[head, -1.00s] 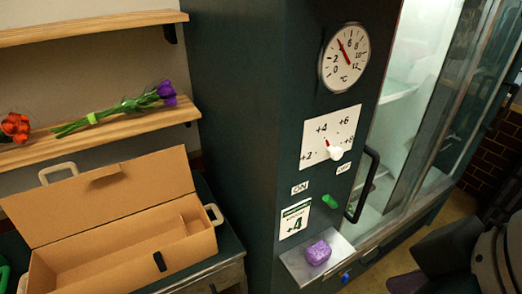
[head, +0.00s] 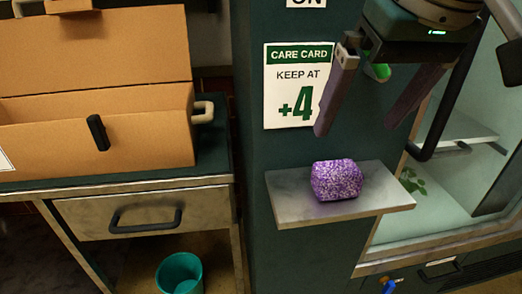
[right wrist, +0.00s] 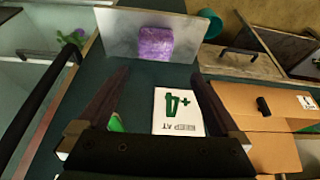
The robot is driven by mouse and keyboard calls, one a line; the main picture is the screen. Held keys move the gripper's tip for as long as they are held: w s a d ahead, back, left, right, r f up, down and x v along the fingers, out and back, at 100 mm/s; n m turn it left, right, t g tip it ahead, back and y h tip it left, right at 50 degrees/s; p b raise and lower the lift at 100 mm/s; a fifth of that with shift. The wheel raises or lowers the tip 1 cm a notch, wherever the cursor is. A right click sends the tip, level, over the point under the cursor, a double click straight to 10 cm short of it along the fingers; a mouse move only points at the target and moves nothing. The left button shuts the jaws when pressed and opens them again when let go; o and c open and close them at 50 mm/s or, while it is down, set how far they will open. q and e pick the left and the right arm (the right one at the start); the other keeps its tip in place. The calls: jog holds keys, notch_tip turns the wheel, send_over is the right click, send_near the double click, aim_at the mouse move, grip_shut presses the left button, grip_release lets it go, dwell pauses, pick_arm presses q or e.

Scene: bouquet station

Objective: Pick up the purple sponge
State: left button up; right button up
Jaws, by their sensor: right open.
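The purple sponge (head: 337,180) is a speckled block resting on a small grey metal shelf (head: 290,201) on the front of the dark cabinet. It also shows in the right wrist view (right wrist: 155,43), on the same shelf. My right gripper (head: 357,130) is open and empty, above the shelf and apart from the sponge, with its fingers pointing down. In the right wrist view its two fingers stand wide apart, with the sponge beyond their tips. My left gripper is not in view.
A care card (head: 292,85) reading +4 is on the cabinet behind my right gripper. A glass-fronted compartment with a dark door handle (head: 436,125) is at the right. An open cardboard box (head: 150,135) stands on the left counter, above a teal bucket (head: 180,274).

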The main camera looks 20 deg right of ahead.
aim_at(339, 169)
jog(key=x, duration=0.2)
jog(key=b+x, duration=0.1)
jog(key=x, duration=0.4)
jog(key=shift+d+b, duration=0.3)
jog(key=shift+d, duration=0.1)
jog(key=x, duration=0.3)
jog(key=b+x, duration=0.1)
jog(key=shift+s+d+f, duration=0.1)
jog(key=shift+s+f, duration=0.15)
jog(key=shift+f, duration=0.1)
jog(key=shift+w+f, duration=0.25)
jog(key=shift+f, duration=0.2)
jog(key=c, duration=1.1)
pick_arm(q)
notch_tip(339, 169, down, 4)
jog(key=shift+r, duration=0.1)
pick_arm(e)
jog(key=shift+r, duration=0.1)
